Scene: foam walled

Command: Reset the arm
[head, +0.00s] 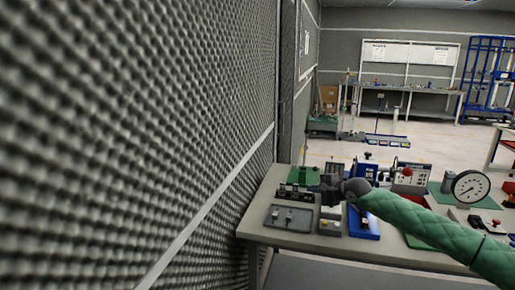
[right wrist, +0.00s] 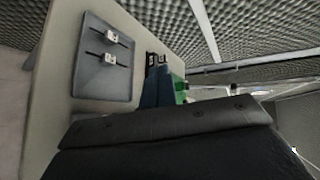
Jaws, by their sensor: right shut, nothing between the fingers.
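My right arm (head: 430,228), in a green quilted sleeve, reaches in from the right over the workbench in the head view. My right gripper (head: 326,190) is at its end, above the bench's left part, shut and empty. In the right wrist view a black part of my own wrist fills the bottom. My left gripper is out of sight.
The bench (head: 300,240) stands against a foam-covered wall (head: 150,130) at the left. A grey tray (head: 276,220) with small metal parts lies at its left end; it also shows in the right wrist view (right wrist: 95,75). A dial gauge (head: 471,187) stands at right.

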